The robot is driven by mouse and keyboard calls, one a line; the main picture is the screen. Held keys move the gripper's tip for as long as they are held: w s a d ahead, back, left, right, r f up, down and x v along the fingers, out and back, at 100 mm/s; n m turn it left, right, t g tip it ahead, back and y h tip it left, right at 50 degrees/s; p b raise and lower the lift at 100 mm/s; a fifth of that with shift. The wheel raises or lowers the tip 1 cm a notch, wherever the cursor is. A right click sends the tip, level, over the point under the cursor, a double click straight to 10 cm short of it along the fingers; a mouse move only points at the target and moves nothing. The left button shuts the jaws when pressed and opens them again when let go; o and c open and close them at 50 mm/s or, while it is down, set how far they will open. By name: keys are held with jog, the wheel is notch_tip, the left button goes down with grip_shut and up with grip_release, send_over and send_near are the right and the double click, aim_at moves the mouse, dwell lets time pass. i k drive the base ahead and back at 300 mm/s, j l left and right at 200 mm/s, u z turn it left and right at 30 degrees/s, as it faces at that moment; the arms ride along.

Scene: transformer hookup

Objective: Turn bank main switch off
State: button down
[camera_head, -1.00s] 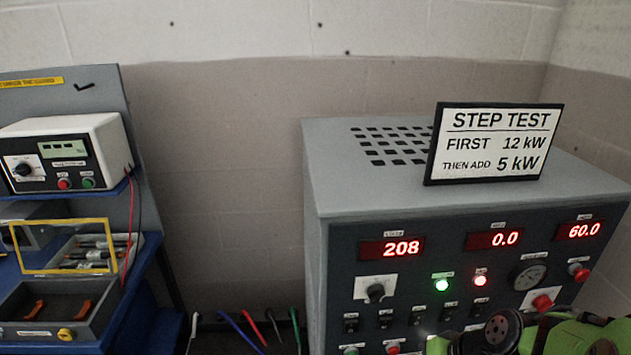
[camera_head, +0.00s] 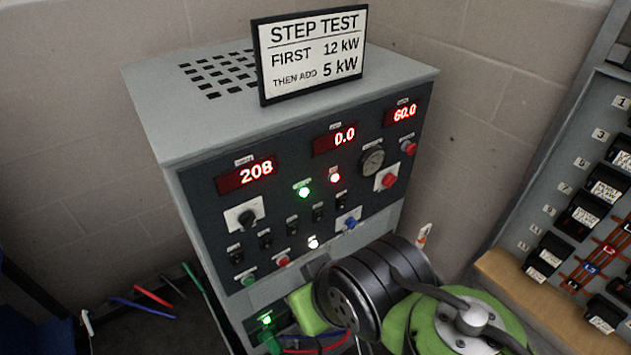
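The grey test cabinet (camera_head: 290,135) fills the middle of the head view, with a dark front panel and three red displays reading 208, 0.0 and 60.0. A black rotary knob on a white plate (camera_head: 244,217) is at the panel's left, and a blue knob on a white plate (camera_head: 348,222) is lower right of centre. Several small black toggles (camera_head: 292,224) sit between them. Labels are too small to read, so I cannot tell which control is the main switch. My green and black arm covers the cabinet's lower right; my gripper's fingers do not show.
A STEP TEST sign (camera_head: 310,55) stands on the cabinet. A breaker board (camera_head: 560,190) is at the right. Coloured leads (camera_head: 152,296) are at lower left.

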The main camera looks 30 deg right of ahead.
aim_at(388, 180)
jog(key=l+z, duration=0.1)
jog(key=z, duration=1.3)
jog(key=i+l+u, duration=0.15)
jog(key=u, duration=0.3)
jog(key=i+l+u, duration=0.15)
jog(key=u, duration=0.35)
jog(key=l+u, duration=0.45)
jog(key=i+j, duration=0.05)
jog(key=j, duration=0.05)
